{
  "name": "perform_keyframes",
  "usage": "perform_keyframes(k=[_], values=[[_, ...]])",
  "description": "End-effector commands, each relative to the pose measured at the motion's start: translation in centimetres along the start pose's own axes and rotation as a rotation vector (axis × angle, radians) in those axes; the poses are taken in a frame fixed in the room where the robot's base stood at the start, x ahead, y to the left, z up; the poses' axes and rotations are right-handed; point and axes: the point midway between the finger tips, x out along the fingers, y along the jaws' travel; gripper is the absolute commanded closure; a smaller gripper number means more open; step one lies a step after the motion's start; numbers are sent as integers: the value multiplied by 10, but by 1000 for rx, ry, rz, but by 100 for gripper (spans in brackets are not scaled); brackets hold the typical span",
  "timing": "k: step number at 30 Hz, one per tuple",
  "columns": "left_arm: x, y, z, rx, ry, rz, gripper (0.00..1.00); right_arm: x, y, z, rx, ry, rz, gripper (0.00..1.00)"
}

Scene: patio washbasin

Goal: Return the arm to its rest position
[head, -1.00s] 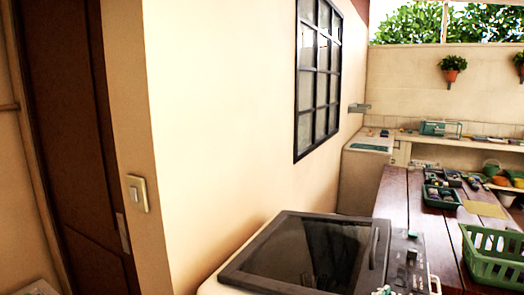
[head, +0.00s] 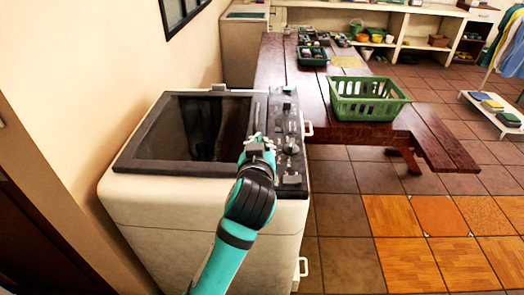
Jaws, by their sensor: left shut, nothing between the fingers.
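My left arm reaches up from the bottom of the head view, teal with black joints. Its left gripper (head: 257,143) is shut with nothing in it. It is over the front right part of the white washing machine (head: 205,220), beside the machine's control panel (head: 288,140). I cannot tell whether the fingers touch the machine. The dark lid (head: 190,125) of the machine is down. My right gripper does not show.
A dark wooden table (head: 300,85) with a bench stands behind and right of the machine. It bears a green basket (head: 367,105) and a small green tray (head: 312,60). A low white rack (head: 480,110) stands far right. The tiled floor at the lower right is clear.

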Motion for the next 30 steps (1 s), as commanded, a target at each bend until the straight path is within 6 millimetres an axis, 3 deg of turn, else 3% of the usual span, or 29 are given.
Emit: perform_keyframes(k=[8,11,14,17,21,24,30], values=[[-18,0,0,-1,-1,1,100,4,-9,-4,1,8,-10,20],[-19,-7,13,0,-32,-5,100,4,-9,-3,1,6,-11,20],[-24,-30,49,6,-123,-25,100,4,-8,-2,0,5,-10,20],[-41,-65,106,22,-271,-50,100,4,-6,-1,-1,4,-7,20],[-86,-115,186,61,-500,-65,100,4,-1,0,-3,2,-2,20],[-121,-140,226,91,-627,-61,100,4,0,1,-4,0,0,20],[-180,-172,273,140,-810,-38,100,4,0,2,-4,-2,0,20]])
